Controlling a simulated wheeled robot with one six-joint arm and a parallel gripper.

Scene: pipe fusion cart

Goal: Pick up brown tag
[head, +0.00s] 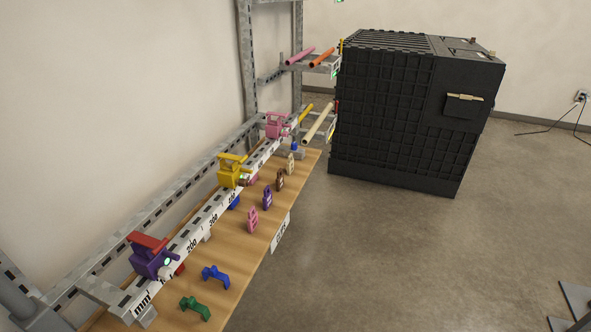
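The brown tag (280,179) stands on the wooden shelf (235,265), toward its far end. It is in a row of small upright tags. A purple tag (267,197) is on its near side and a beige tag (291,162) on its far side. A pink tag (253,218) stands nearer than the purple one. The brown tag appears apart from its neighbours and nothing covers it. My gripper is not in view.
A white ruled rail carries purple-red (150,258), yellow (229,174) and pink (275,126) clamps behind the tags. Blue (216,276) and green (195,308) pieces lie on the near shelf. A large black crate (400,115) stands beyond. Floor right of the shelf is clear.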

